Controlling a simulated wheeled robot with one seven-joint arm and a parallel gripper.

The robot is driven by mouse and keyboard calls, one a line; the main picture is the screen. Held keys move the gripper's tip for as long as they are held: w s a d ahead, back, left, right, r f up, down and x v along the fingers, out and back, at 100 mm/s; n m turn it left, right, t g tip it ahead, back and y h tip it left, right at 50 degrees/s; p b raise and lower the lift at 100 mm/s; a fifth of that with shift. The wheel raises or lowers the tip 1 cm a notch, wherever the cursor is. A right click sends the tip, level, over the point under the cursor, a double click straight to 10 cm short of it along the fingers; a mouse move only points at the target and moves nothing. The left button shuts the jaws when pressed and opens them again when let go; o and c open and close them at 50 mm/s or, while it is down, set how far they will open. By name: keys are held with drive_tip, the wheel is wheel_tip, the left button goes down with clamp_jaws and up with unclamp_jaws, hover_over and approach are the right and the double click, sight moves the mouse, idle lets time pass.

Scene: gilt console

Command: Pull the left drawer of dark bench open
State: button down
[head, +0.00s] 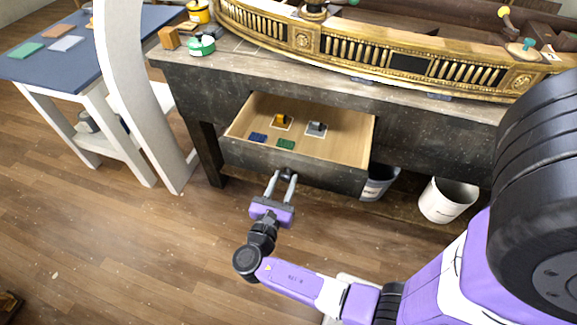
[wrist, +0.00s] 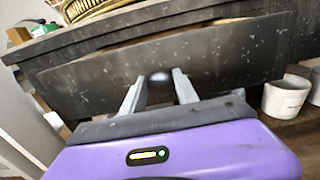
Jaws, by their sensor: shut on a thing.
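The dark bench (head: 440,112) has its left drawer (head: 330,176) pulled out, with a pale wood inside and a dark speckled front. The drawer front also fills the middle of the wrist view (wrist: 225,58). In the drawer lie a yellow piece (head: 282,120), a grey piece (head: 317,128), a blue block (head: 258,137) and a green block (head: 286,144).
A gilt curved console piece (head: 409,65) lies on the bench top. A white bucket (head: 447,201) and a grey bin (head: 378,184) stand under the bench. A blue-topped table (head: 60,75) and a white curved post (head: 130,90) are at left. The wooden floor before the drawer is clear.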

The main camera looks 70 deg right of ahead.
drive_tip(key=shift+a, duration=0.55)
drive_tip(key=c, duration=0.9)
unclamp_jaws()
drive_tip(key=shift+c, duration=0.2)
drive_tip(key=shift+a, duration=0.1)
drive_tip(key=a, duration=0.7)
drive_tip(key=shift+s+a, duration=0.3)
drive_tip(key=shift+s, duration=0.05)
